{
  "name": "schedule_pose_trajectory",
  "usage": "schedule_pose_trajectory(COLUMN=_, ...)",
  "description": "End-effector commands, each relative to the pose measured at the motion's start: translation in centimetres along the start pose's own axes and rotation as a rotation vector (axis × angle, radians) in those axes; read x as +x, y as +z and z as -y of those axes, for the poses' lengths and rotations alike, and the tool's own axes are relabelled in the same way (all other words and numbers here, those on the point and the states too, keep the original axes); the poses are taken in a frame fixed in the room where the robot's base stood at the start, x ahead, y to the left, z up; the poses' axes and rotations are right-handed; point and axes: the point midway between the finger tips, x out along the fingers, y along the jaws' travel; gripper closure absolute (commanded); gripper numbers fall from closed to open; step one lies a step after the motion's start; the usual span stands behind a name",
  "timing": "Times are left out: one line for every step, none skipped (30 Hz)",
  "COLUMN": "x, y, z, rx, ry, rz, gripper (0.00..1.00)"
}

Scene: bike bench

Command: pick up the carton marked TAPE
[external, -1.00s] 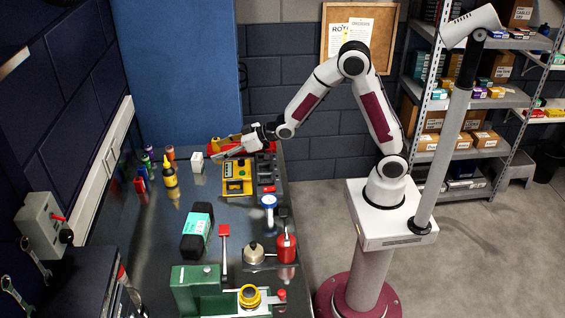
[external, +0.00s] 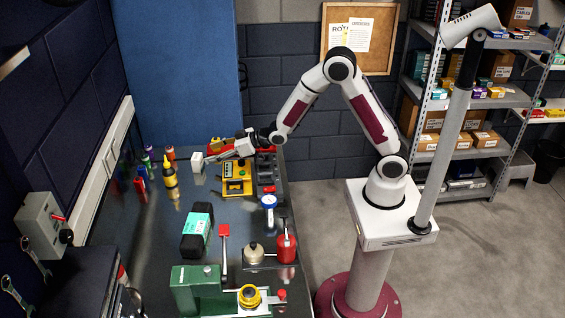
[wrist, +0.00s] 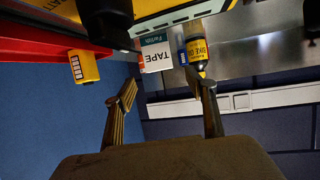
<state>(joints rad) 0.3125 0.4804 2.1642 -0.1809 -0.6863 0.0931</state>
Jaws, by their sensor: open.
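The TAPE carton (external: 197,162) is a small white box standing on the dark bench, left of the yellow meter. In the wrist view the carton (wrist: 155,54) shows its white face with TAPE and a teal band, ahead of the space between my fingertips. My gripper (external: 211,158) is just right of the carton in the external view, coming in low and nearly level. In the wrist view my gripper (wrist: 160,77) has its two fingers spread apart with nothing between them. Whether a finger touches the carton cannot be told.
A yellow oil bottle (external: 171,181) stands left of the carton and close beside it in the wrist view. The yellow meter (external: 237,179) sits to the right. A red tray (external: 223,150) lies behind my gripper. A small yellow box (wrist: 83,66) shows at left.

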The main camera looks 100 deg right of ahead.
Motion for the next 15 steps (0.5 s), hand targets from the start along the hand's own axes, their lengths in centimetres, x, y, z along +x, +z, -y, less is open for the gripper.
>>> schedule_pose_trajectory(x=0.36, y=0.03, z=0.02, rx=0.0, ry=0.0, rz=0.001, gripper=0.44)
schedule_pose_trajectory(x=0.53, y=0.03, z=0.02, rx=0.0, ry=0.0, rz=0.001, gripper=0.44)
schedule_pose_trajectory(x=0.74, y=0.02, z=0.02, rx=0.0, ry=0.0, rz=0.0, gripper=0.44)
schedule_pose_trajectory(x=0.87, y=0.02, z=0.02, rx=0.0, ry=0.0, rz=0.0, gripper=0.44)
schedule_pose_trajectory(x=0.96, y=0.02, z=0.02, rx=0.0, ry=0.0, rz=0.001, gripper=0.44)
schedule_pose_trajectory(x=1.03, y=0.02, z=0.02, rx=0.0, ry=0.0, rz=0.001, gripper=0.44)
schedule_pose_trajectory(x=1.05, y=0.02, z=0.02, rx=0.0, ry=0.0, rz=0.001, gripper=0.44)
schedule_pose_trajectory(x=1.06, y=0.01, z=0.02, rx=0.0, ry=0.0, rz=0.0, gripper=0.44)
schedule_pose_trajectory(x=1.06, y=0.01, z=0.02, rx=0.0, ry=0.0, rz=0.0, gripper=0.44)
schedule_pose_trajectory(x=1.05, y=0.0, z=0.01, rx=0.0, ry=0.0, rz=0.0, gripper=0.44)
schedule_pose_trajectory(x=1.05, y=0.0, z=0.02, rx=0.0, ry=0.0, rz=0.0, gripper=0.44)
schedule_pose_trajectory(x=1.05, y=0.0, z=0.01, rx=0.0, ry=0.0, rz=0.0, gripper=0.44)
schedule_pose_trajectory(x=1.04, y=0.0, z=0.01, rx=0.0, ry=0.0, rz=0.0, gripper=0.44)
schedule_pose_trajectory(x=1.04, y=-0.01, z=0.01, rx=0.0, ry=0.0, rz=0.0, gripper=0.44)
schedule_pose_trajectory(x=1.05, y=-0.01, z=0.01, rx=0.0, ry=0.0, rz=0.0, gripper=0.44)
